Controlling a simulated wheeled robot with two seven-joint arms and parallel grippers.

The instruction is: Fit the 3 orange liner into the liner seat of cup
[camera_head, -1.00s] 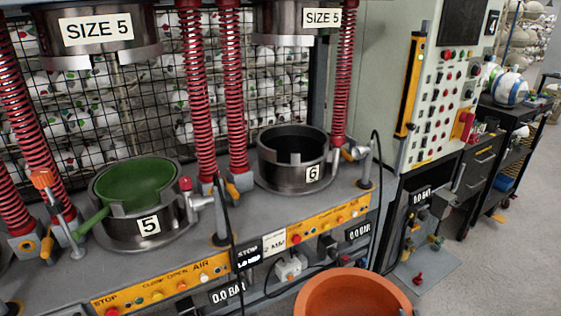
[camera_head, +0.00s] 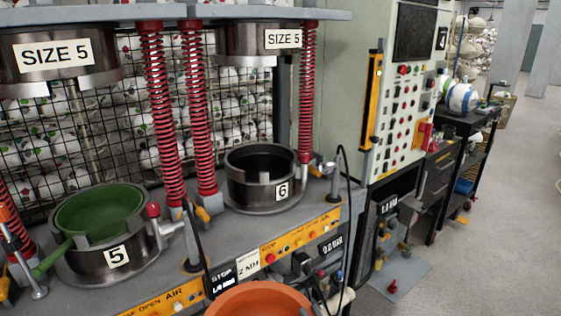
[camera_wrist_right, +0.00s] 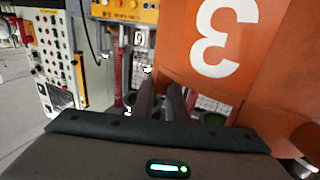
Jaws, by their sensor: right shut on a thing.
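The orange liner (camera_head: 262,304) shows as a round open bowl at the bottom edge of the head view, in front of the press bench. In the right wrist view the liner (camera_wrist_right: 185,62), marked with a white 3, fills the upper right. My right gripper (camera_wrist_right: 163,98) is shut on it, but the exact contact is hard to see. The cup marked 6 (camera_head: 238,186) is dark inside and looks empty. The cup marked 5 (camera_head: 85,268) holds a green liner (camera_head: 100,212) with a handle at its left. No cup marked 3 shows. My left gripper is not seen.
Press heads marked SIZE 5 (camera_head: 52,60) hang above the cups between red springs (camera_head: 162,120). A black hose (camera_head: 350,185) rises at the bench's right end. A control cabinet (camera_head: 405,110) stands right of the bench. Open floor (camera_head: 490,220) lies at the far right.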

